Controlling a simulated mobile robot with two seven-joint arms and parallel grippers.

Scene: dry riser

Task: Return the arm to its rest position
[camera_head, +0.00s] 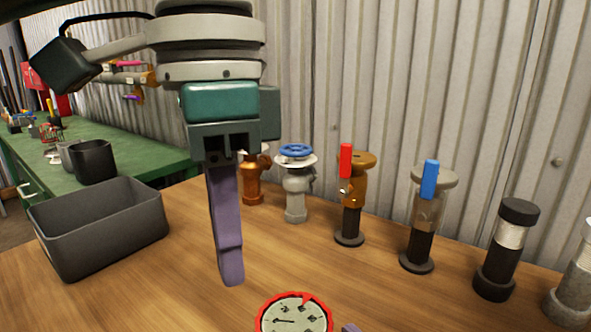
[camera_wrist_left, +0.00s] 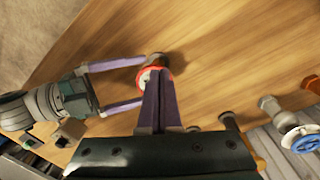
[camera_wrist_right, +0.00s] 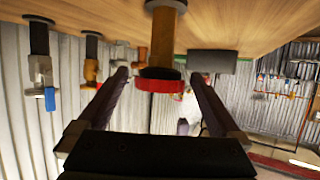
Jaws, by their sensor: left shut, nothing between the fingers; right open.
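My left gripper (camera_head: 230,280) points down over the wooden table in the head view, its purple fingers shut and empty. In the left wrist view its fingertips (camera_wrist_left: 155,74) overlap a red-rimmed pressure gauge (camera_wrist_left: 144,79); contact cannot be told. The gauge (camera_head: 293,315) is cut off by the bottom edge of the head view. My right gripper (camera_wrist_right: 160,75) is open, with one finger on each side of the upside-down gauge (camera_wrist_right: 160,84) in the right wrist view. It also shows open in the left wrist view (camera_wrist_left: 141,83). Only a fingertip of it shows in the head view.
A grey bin (camera_head: 105,225) stands at left on the table (camera_head: 190,285). Several valves and fittings, including a red-handled valve (camera_head: 352,190) and a blue-handled valve (camera_head: 425,210), line the back and right. A green workbench (camera_head: 130,140) is behind, against corrugated walls.

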